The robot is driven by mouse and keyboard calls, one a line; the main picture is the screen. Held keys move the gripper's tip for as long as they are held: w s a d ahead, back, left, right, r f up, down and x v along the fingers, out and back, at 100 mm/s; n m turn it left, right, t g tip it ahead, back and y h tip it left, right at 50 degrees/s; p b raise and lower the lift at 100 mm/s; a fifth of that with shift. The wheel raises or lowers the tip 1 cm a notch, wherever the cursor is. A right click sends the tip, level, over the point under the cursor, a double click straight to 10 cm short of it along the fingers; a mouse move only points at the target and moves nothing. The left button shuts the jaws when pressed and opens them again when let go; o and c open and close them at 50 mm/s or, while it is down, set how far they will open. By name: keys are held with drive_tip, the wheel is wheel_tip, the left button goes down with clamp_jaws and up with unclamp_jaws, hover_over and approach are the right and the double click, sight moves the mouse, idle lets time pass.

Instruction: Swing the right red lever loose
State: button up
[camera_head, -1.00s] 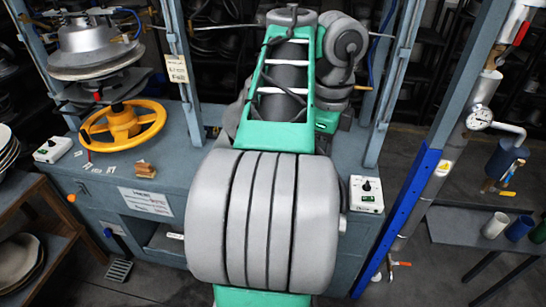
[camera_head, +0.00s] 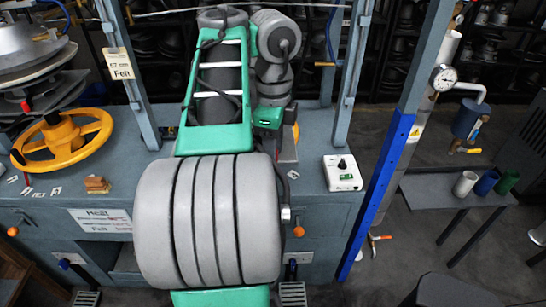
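A small red-orange lever (camera_head: 381,238) sits low at the right, by the foot of the blue-edged post, on a pipe fitting near the floor. A bit of red (camera_head: 460,18) also shows high on the vertical pipe at the upper right, mostly cut by the post and too small to read its position. I cannot tell which of these is the right red lever. My green and grey arm (camera_head: 215,95) is folded in front of the bench. My gripper is not in view, and nothing touches either red part.
The blue-edged post (camera_head: 380,180) stands between the bench and the right side. A gauge (camera_head: 443,78) is on the pipe. A grey side table (camera_head: 440,193) holds several cups. A white control box (camera_head: 342,173) and yellow handwheel (camera_head: 62,140) are on the bench. Some floor is open at right.

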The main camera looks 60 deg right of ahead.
clamp_jaws()
idle(0.3)
idle(0.3)
